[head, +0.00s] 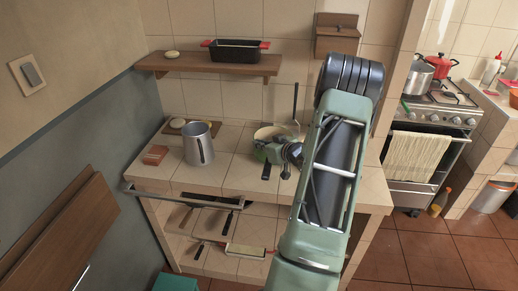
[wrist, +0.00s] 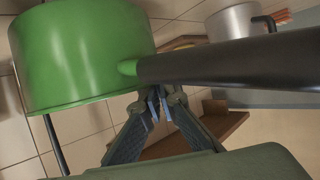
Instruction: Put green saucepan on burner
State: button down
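The green saucepan (head: 259,153) stands on the tiled counter in the head view, its black handle (head: 266,172) pointing toward me. My gripper (head: 285,151) is at its right side and partly hides it. In the wrist view the green saucepan (wrist: 80,55) fills the upper left, and its handle runs to the right across the fingertips. The fingers of my gripper (wrist: 158,102) come together at the tips beside the handle's edge. I see nothing clearly held, and cannot tell whether they touch the handle. The stove with burners (head: 438,98) is at the far right.
A grey pot (head: 417,79) and a red pot (head: 441,66) are on the stove. A shelf (head: 215,65) holds a black dish (head: 236,50).

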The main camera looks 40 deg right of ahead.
jog(key=shift+f, duration=0.95)
jog(key=shift+f, duration=0.2)
jog(key=c, duration=2.2)
grip_release()
jog(key=shift+o, duration=0.2)
